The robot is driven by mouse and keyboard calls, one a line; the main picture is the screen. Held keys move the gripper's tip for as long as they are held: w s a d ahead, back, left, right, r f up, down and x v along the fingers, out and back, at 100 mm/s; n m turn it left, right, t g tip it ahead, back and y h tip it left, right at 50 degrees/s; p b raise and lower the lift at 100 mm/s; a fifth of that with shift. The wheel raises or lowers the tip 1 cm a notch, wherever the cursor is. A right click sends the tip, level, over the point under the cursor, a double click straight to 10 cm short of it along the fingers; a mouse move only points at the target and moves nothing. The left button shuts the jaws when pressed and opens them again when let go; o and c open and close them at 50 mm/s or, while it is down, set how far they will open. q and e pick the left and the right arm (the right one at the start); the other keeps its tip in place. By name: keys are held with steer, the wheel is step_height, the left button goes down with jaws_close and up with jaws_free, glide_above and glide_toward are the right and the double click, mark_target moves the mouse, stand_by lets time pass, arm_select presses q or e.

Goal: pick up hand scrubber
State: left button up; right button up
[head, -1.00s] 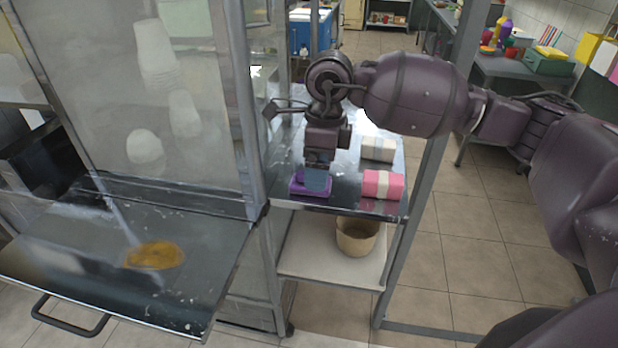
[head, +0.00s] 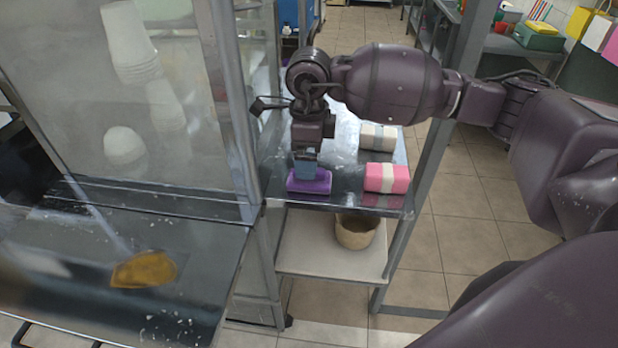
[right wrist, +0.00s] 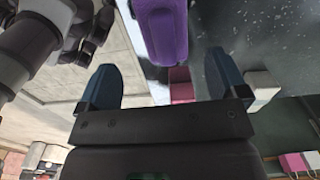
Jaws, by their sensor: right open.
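A purple block-shaped item, apparently the hand scrubber (head: 309,184), lies on the metal shelf top (head: 340,197) near its front left corner. My right gripper (head: 306,168) points down at it, with blue fingers just above or behind it; contact cannot be told in the head view. In the right wrist view the right gripper (right wrist: 163,78) is open. The purple item (right wrist: 161,28) lies ahead of the gap between its fingers, and nothing is held. My left gripper is not in view.
A pink packet with a white band (head: 387,178) lies right of the purple item. A whitish packet (head: 378,137) lies behind. A basket (head: 356,232) stands on the lower shelf. A metal post (head: 432,160) rises at the right, and a glass-sided cabinet (head: 150,90) stands left.

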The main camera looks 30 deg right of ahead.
steer(key=shift+w+d+f, duration=0.1)
steer(key=shift+f, duration=1.3)
steer(key=shift+w+d+f, duration=0.1)
steer(key=shift+f, duration=1.25)
steer(key=c, duration=1)
steer(key=shift+r, duration=0.15)
steer(key=shift+d+r, duration=0.15)
steer(key=shift+r, duration=0.1)
step_height(320, 180, up, 6)
steer(key=shift+s+r, duration=0.1)
steer(key=shift+r, duration=0.15)
steer(key=s+d, duration=0.4)
steer(key=d, duration=0.1)
steer(key=s+d, duration=0.4)
steer(key=d, duration=0.1)
steer(key=s+d, duration=0.4)
steer(key=d, duration=0.1)
steer(key=shift+d+f, duration=0.1)
steer(key=shift+d, duration=0.2)
steer(key=shift+w, duration=0.1)
